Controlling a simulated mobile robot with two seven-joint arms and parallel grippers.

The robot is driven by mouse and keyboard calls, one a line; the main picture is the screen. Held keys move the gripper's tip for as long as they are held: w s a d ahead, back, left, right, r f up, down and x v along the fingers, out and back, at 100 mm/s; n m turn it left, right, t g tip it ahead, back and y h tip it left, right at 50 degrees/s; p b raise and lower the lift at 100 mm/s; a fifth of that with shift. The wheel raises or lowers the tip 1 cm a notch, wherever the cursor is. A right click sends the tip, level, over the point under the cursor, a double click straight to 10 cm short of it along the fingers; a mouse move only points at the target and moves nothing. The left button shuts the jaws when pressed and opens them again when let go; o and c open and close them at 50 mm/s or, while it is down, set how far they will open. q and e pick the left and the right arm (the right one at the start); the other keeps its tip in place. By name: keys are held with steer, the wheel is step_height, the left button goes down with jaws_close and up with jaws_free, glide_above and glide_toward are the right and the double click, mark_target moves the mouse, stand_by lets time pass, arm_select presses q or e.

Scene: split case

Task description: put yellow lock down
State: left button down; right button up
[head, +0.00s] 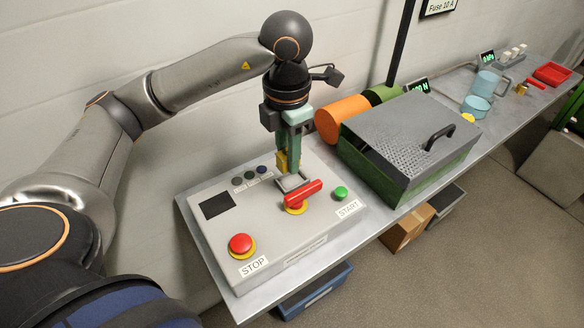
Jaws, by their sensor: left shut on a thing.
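The yellow lock (282,161) is between the fingers of my left gripper (289,157), which is shut on it. The fingers point down and hide part of the lock. They are over the grey control panel (219,234), just behind the red switch handle (304,193) on its yellow base. A small grey square part (291,182) shows just below the lock; I cannot tell whether they touch. My right gripper is not in view.
The panel has a red STOP button (240,243) and a green START button (341,193). Right of it stand an orange cylinder (341,118) and a metal case (408,138) with its lid closed. Blue containers (476,105) and a red tray (552,74) stand farther along the bench.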

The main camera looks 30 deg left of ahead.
arm_select(q)
steer(key=w+f, duration=0.2)
steer(key=shift+a+f, duration=0.3)
steer(key=shift+a, duration=0.05)
steer(key=shift+w+f, duration=0.2)
steer(key=shift+f, duration=1.5)
steer(key=shift+f+b, duration=0.15)
steer(key=shift+b, duration=0.15)
steer(key=c, duration=0.6)
jaws_free()
step_height(320, 180, up, 12)
steer(key=p, duration=0.2)
steer(key=shift+r, duration=0.2)
